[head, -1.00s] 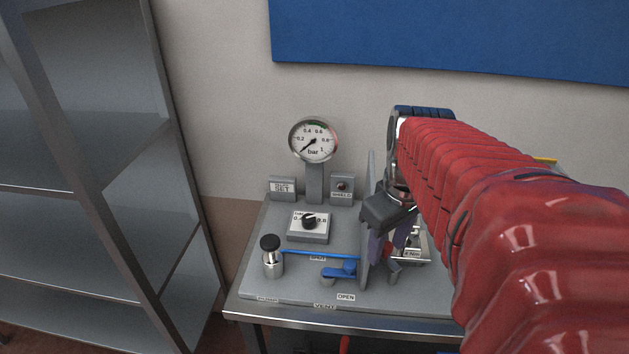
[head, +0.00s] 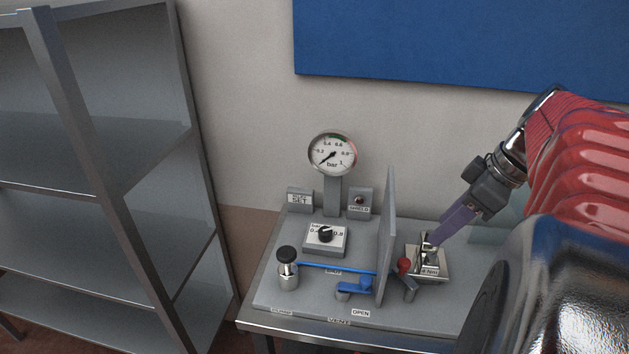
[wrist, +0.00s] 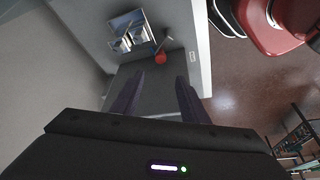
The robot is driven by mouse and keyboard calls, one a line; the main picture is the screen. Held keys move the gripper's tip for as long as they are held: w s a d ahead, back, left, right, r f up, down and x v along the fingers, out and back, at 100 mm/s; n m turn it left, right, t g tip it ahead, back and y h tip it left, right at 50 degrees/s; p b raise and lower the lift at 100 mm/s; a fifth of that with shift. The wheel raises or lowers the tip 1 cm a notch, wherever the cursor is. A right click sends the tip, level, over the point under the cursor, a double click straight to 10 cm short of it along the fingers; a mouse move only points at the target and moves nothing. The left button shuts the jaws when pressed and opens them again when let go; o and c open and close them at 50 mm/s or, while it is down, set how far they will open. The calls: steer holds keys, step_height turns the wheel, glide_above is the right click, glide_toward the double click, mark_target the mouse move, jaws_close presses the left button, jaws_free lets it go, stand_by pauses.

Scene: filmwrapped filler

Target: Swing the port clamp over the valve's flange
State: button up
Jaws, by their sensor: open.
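A small metal fixture on a square plate (head: 440,276) stands right of an upright grey panel (head: 388,235); it also shows in the wrist view (wrist: 121,46). Beside it is a red knob (head: 404,265) on a short grey lever, seen in the wrist view (wrist: 161,57) too. I cannot tell surely which part is the port clamp and which the flange.
Left of the panel are a pressure gauge (head: 332,154), a dial box (head: 325,238), a black-capped post (head: 287,268) and a blue-handled valve (head: 355,288) by an OPEN label. A metal shelf (head: 100,180) stands at left. The upright panel divides the bench.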

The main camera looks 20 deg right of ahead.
mark_target(405, 261)
steer(key=x, duration=1.3)
steer(key=shift+w+a+f, duration=0.1)
steer(key=shift+f, duration=0.3)
steer(key=shift+c, duration=0.6)
